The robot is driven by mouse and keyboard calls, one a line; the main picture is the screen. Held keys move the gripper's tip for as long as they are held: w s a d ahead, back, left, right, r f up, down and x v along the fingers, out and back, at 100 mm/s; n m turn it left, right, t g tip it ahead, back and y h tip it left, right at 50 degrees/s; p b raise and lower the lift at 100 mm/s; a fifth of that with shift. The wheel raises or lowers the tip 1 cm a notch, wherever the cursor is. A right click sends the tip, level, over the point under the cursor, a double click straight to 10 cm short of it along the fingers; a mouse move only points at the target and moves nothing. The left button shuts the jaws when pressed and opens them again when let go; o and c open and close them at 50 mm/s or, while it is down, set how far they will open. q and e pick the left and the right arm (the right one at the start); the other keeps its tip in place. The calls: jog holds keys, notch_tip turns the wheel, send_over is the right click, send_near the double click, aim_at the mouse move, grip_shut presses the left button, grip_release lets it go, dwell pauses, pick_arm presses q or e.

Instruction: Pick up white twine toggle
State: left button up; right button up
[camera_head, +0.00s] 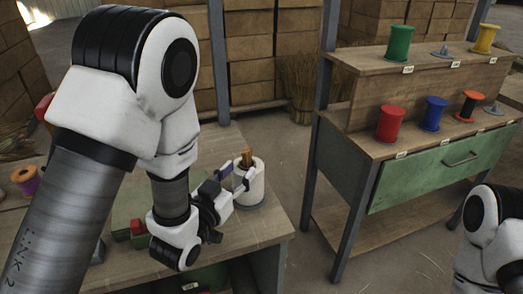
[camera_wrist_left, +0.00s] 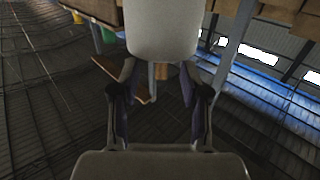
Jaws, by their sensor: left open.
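The white twine spool (camera_head: 251,186) stands on the left workbench, with brown wooden pieces (camera_head: 247,158) sticking up from its top; I take these for the toggle. In the left wrist view, which looks upside down, the pale spool (camera_wrist_left: 162,30) fills the top middle, with a small brown piece (camera_wrist_left: 161,72) at its end. My left gripper (camera_head: 228,184) is open, its fingers reaching to the spool's upper part. In the wrist view its fingers flank the brown piece; contact cannot be told. My right gripper is out of view; only part of that arm shows.
Red (camera_head: 391,123), blue (camera_head: 433,113) and orange-black spools stand on the right shelf, with green (camera_head: 400,43) and yellow (camera_head: 484,39) ones above. A purple spool (camera_head: 26,180) and a green block with red parts are on the bench (camera_head: 262,225). Floor lies clear between the benches.

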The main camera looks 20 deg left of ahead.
aim_at(245, 162)
pick_arm(q)
jog(key=shift+w+a+r, duration=0.1)
jog(key=shift+w+r, duration=0.1)
jog(key=shift+w, duration=0.1)
jog(key=w, duration=0.2)
jog(key=w+d+p, duration=0.1)
jog(key=w, duration=0.1)
jog(key=shift+w+r, duration=0.1)
jog(key=shift+w, duration=0.35)
jog(key=shift+s, duration=0.2)
grip_shut()
